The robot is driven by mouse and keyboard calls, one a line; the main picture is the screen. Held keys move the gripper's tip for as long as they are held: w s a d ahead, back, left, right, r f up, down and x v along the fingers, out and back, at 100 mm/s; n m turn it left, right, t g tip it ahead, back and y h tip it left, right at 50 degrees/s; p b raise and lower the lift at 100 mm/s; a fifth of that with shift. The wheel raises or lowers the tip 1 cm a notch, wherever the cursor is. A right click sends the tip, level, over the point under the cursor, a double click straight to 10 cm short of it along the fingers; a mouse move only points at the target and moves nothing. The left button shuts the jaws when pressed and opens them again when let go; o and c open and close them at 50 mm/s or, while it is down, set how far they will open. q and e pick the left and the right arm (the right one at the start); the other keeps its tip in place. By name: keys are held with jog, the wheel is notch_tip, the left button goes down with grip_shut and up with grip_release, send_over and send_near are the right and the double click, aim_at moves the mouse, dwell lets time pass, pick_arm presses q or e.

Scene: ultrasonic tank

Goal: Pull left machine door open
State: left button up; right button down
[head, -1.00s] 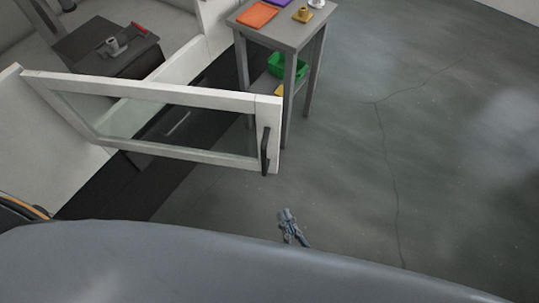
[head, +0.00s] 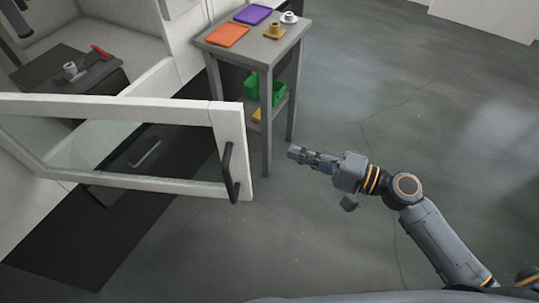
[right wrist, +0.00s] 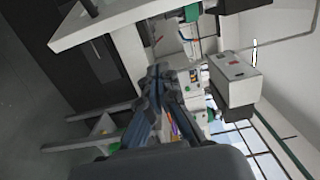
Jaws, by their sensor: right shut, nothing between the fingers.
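The left machine door (head: 228,128) is a white frame with a glass pane, standing swung out from the machine in the head view. Its dark vertical bar handle (head: 231,172) is on the door's free edge. My right gripper (head: 293,152) is shut and empty, to the right of the handle and apart from it, pointing left. In the right wrist view, my right gripper's fingers (right wrist: 160,72) are together at the middle. My left gripper is not in view.
A grey side table (head: 262,50) behind the door carries an orange tray (head: 228,36), a purple tray (head: 252,15) and small items; a green basket (head: 265,88) sits on its lower shelf. Open floor (head: 440,120) lies to the right.

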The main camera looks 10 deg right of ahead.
jog(key=w+a+p, duration=0.1)
jog(key=a+p, duration=0.4)
jog(key=a, duration=0.4)
jog(key=shift+p, duration=0.35)
